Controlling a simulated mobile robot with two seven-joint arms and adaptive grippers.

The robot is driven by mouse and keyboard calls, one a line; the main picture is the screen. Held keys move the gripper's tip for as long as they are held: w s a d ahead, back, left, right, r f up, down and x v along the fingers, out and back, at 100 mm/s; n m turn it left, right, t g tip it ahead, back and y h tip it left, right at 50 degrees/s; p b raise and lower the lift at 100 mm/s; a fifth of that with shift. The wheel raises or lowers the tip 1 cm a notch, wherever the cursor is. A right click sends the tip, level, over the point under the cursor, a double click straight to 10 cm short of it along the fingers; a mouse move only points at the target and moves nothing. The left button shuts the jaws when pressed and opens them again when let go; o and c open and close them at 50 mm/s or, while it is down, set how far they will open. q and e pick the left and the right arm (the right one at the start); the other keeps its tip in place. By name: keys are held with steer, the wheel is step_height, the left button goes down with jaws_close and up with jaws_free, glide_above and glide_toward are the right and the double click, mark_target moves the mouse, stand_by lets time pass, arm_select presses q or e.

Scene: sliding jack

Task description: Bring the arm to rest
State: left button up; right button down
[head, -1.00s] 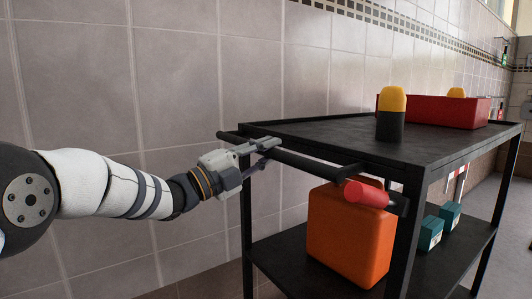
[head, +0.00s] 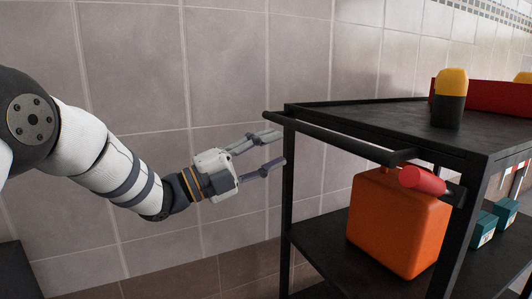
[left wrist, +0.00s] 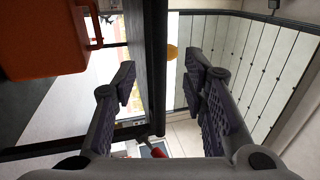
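My left gripper (head: 268,152) is open and empty in the head view, just left of the cart's handle bar (head: 330,139). Its two fingers are apart, with nothing between them, and the tips are close to the cart's near left corner. In the left wrist view both fingers (left wrist: 165,95) are spread, with a dark cart post beyond the gap between them. My right gripper is in neither view.
The black cart (head: 365,116) carries a yellow-and-black object (head: 449,98) and a red bin (head: 480,98) on top. An orange box (head: 398,225) and small teal boxes (head: 507,210) are on its lower shelf. A tiled wall (head: 130,100) stands behind my arm.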

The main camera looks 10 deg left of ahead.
arm_select(q)
steer(key=shift+s+a+f, duration=0.15)
steer(key=shift+s+a, duration=0.2)
steer(key=shift+a, duration=0.15)
